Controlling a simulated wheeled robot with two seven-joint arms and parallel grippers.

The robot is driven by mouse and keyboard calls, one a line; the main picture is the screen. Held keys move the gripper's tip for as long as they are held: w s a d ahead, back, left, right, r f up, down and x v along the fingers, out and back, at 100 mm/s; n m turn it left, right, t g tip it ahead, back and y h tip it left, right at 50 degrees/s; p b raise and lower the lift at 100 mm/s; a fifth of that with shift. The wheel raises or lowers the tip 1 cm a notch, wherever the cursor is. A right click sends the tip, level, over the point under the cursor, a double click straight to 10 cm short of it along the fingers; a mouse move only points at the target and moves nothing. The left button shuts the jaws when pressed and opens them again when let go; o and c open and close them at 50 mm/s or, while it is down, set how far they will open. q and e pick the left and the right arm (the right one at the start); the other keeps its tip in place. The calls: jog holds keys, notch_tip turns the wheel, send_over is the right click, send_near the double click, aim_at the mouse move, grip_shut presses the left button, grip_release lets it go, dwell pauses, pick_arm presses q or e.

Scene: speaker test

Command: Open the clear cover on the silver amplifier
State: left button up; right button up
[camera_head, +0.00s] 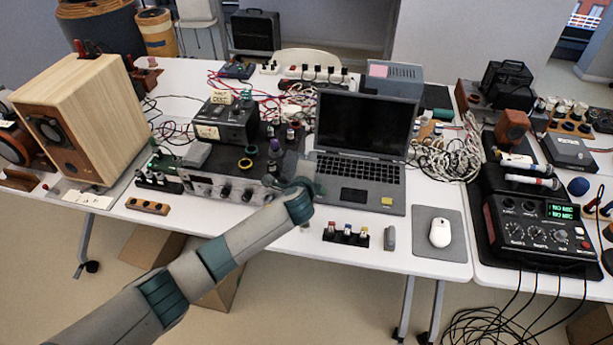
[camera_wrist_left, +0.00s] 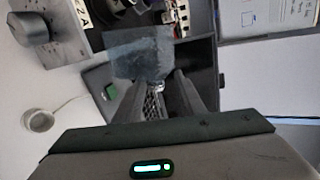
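The silver amplifier (camera_head: 232,190) lies at the table's front edge, left of the laptop, with knobs on its front panel. Part of its panel and a knob (camera_wrist_left: 34,27) show at the upper left of the left wrist view. A see-through, bluish sheet, seemingly the clear cover (camera_wrist_left: 138,54), stands just beyond my left fingertips in that view. My left gripper (camera_head: 302,185) is at the amplifier's right end, by the laptop's left edge. In the wrist view its fingers (camera_wrist_left: 158,84) are apart. I cannot tell whether they touch the cover. My right gripper is not in view.
The open laptop (camera_head: 358,150) is close on the right. A black device (camera_head: 228,122) and small jars crowd the amplifier's top. A strip of small coloured items (camera_head: 346,235), a mouse (camera_head: 440,232) and a wooden speaker (camera_head: 82,118) are nearby. Cables run behind.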

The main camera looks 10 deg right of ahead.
pick_arm(q)
jog(key=b+v, duration=0.2)
jog(key=v, duration=1.5)
jog(key=shift+s+b, duration=0.15)
jog(key=shift+b, duration=0.2)
jog(key=s+a+f+n+g+y, duration=0.2)
jog(key=s+a+f+n+g, duration=0.3)
jog(key=s+a+f+n, duration=0.85)
jog(key=s+a+f+n+g+y, duration=0.1)
jog(key=s+a+f+n+g, duration=0.2)
jog(key=s+a, duration=0.6)
jog(key=s+a+f+n+g+y, duration=0.15)
jog(key=s+a+n, duration=0.3)
jog(key=s, duration=0.85)
notch_tip(320, 180, down, 31)
jog(key=s+g+b, duration=0.1)
jog(key=s, duration=0.1)
jog(key=s+a+f+m+g+b, duration=0.1)
jog(key=s+a+f, duration=0.2)
jog(key=s+f, duration=1.4)
jog(key=shift+s+a+f+h, duration=0.2)
jog(key=shift+s+f+h, duration=0.1)
jog(key=shift+h, duration=0.05)
